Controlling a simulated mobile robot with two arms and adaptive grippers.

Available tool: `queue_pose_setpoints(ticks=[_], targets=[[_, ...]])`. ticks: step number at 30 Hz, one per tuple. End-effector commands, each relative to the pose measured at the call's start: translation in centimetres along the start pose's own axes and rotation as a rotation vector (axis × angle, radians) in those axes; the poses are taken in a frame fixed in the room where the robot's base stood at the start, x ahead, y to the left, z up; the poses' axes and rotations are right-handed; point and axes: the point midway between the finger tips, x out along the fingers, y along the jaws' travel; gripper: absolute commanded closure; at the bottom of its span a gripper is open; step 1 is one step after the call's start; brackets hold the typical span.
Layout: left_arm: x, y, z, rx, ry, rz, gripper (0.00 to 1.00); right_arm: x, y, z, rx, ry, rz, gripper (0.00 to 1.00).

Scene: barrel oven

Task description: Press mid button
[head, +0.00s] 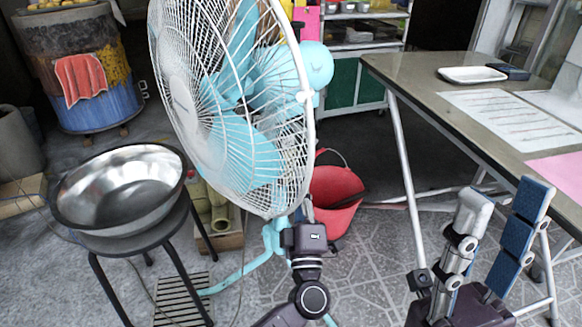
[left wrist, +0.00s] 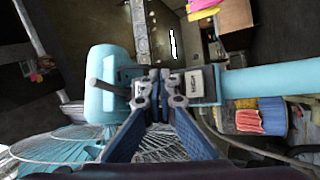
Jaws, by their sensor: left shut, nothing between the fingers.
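A light-blue fan with a white wire cage (head: 235,110) fills the middle of the head view, its round motor housing (head: 314,66) at upper right. My left gripper (head: 308,212) is close by the fan's stand at the cage's lower right edge; its fingertips are hard to make out there. In the left wrist view the left gripper (left wrist: 160,78) is shut and empty, between the fan's motor housing (left wrist: 107,65) and its blue pole (left wrist: 265,82). I cannot tell whether it touches the fan. No separate button can be made out. My right gripper (head: 492,215) is open and empty near the table.
A metal bowl (head: 120,185) sits on a black stool at left. A red bucket (head: 335,195) stands behind the fan. A table (head: 425,75) with a white tray (head: 472,75) and papers is at right. A blue and yellow barrel (head: 100,113) stands at back left.

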Motion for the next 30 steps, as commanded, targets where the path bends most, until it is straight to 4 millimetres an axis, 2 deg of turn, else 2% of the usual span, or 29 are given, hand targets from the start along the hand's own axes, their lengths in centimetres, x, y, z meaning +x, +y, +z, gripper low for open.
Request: queue_pose_setpoints(ticks=[30], targets=[[0.78, -0.52, -0.56, 0.0, 0.0, 0.0, 1.0, 0.31, -0.01, -0.08, 0.0, 0.001, 0.0, 0.61]])
